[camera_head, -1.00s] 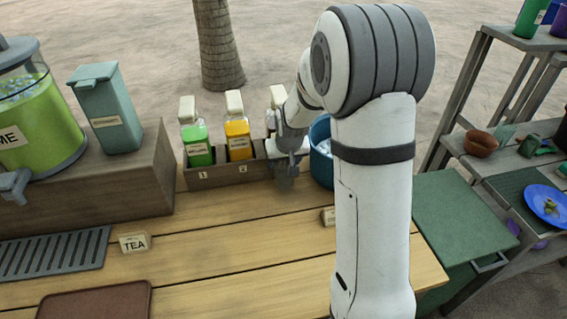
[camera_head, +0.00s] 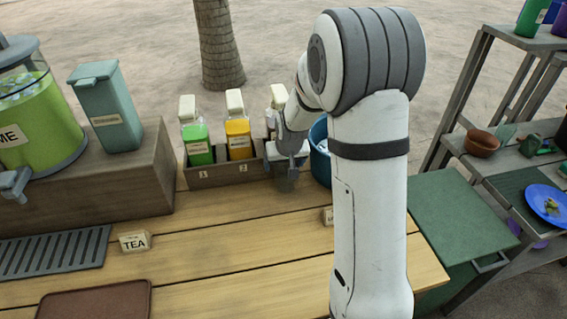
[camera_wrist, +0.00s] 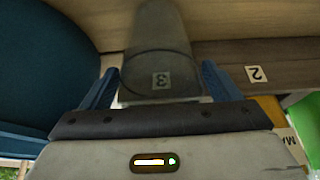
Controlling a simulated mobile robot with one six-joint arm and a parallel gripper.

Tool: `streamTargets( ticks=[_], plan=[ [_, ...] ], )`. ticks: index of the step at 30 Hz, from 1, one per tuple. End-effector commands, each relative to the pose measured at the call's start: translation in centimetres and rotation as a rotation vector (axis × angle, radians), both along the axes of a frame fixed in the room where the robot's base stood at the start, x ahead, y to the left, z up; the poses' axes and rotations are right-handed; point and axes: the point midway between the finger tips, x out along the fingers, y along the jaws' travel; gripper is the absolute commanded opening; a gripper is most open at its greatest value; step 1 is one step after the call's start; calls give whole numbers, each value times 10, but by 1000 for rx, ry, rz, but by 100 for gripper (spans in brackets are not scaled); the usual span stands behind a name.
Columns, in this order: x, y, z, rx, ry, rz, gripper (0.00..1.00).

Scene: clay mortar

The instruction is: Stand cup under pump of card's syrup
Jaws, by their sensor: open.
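A clear greyish cup (camera_wrist: 160,45) stands on the table in front of slot 3 of the syrup rack (camera_wrist: 240,52); the number 3 shows through it. In the head view the cup (camera_head: 285,182) is partly hidden by my gripper (camera_head: 287,163). My gripper (camera_wrist: 158,85) is open, its two blue fingers apart on either side of the cup. The rack holds a green bottle (camera_head: 198,150), a yellow bottle (camera_head: 239,145) and a third pale-capped bottle (camera_head: 279,97), mostly hidden by my arm. One small card (camera_head: 327,216) is partly covered by my arm and unreadable.
A blue tub (camera_head: 319,165) stands close right of the rack, and it fills the wrist view's left side (camera_wrist: 45,60). A TEA card (camera_head: 134,241), drip grille (camera_head: 52,255) and brown tray (camera_head: 95,301) lie left. The table's middle is clear.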

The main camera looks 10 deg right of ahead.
Motion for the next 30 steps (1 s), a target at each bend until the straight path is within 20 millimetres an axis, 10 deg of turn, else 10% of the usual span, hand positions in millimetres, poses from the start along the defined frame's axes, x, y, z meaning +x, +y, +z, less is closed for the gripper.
streamTargets(
  ticks=[30],
  plan=[
    [-77,-1,127,-1,21,-1,83]
  ],
)
